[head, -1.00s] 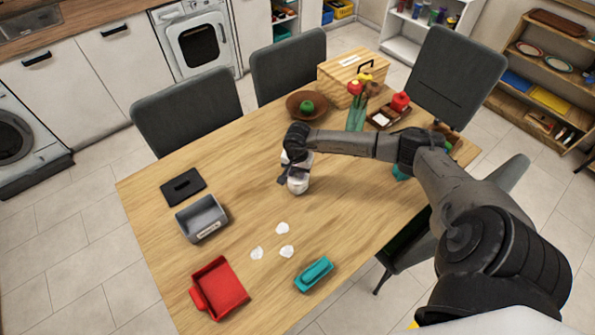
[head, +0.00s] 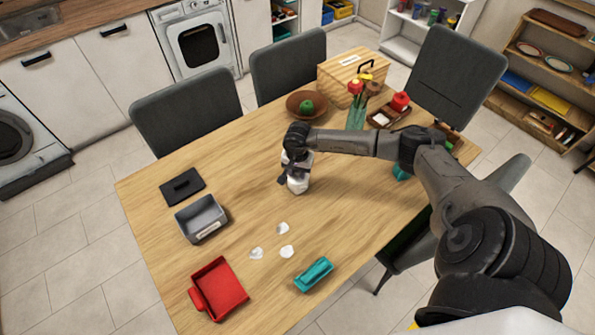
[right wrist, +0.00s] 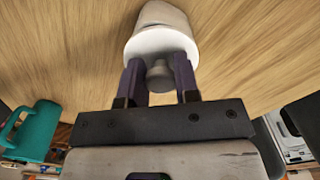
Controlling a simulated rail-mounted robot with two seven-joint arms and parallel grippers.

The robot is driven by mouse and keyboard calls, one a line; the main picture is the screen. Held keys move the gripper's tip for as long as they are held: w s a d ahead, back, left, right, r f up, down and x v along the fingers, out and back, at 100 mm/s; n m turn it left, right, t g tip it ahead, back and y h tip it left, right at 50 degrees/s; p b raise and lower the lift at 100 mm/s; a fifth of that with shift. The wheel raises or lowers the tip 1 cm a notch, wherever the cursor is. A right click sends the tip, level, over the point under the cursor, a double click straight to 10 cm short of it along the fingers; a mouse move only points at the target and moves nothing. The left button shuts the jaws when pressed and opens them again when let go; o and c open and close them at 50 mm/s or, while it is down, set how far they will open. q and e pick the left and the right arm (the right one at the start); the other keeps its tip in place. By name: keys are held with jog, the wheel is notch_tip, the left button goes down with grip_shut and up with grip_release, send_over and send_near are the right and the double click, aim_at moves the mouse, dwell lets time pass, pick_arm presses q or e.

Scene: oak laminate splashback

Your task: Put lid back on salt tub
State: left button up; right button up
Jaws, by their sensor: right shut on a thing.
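A white round tub (head: 299,185) stands near the middle of the wooden table, directly below my right gripper (head: 291,174). In the right wrist view the tub's pale body (right wrist: 160,14) shows at the top, with a white round lid (right wrist: 163,42) against its mouth. I cannot tell whether the lid is fully seated. The lid's grey knob (right wrist: 158,76) is between the two dark fingers of my right gripper (right wrist: 159,78), which is shut on it. My left gripper is not in view.
A black flat lid (head: 183,186), a grey box (head: 201,220), a red tray (head: 218,289), a teal box (head: 313,274) and white scraps (head: 286,251) lie left and front. A brown bowl (head: 307,104) and wooden box (head: 355,78) stand behind. The table around the tub is clear.

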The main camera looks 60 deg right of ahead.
jog(key=o, duration=1)
jog(key=shift+c, duration=0.2)
jog(key=o, duration=0.5)
jog(key=shift+r, duration=0.2)
jog(key=shift+r+p, duration=1.35)
jog(key=shift+r, duration=0.75)
jog(key=shift+r+p, duration=0.65)
jog(key=shift+r, duration=0.6)
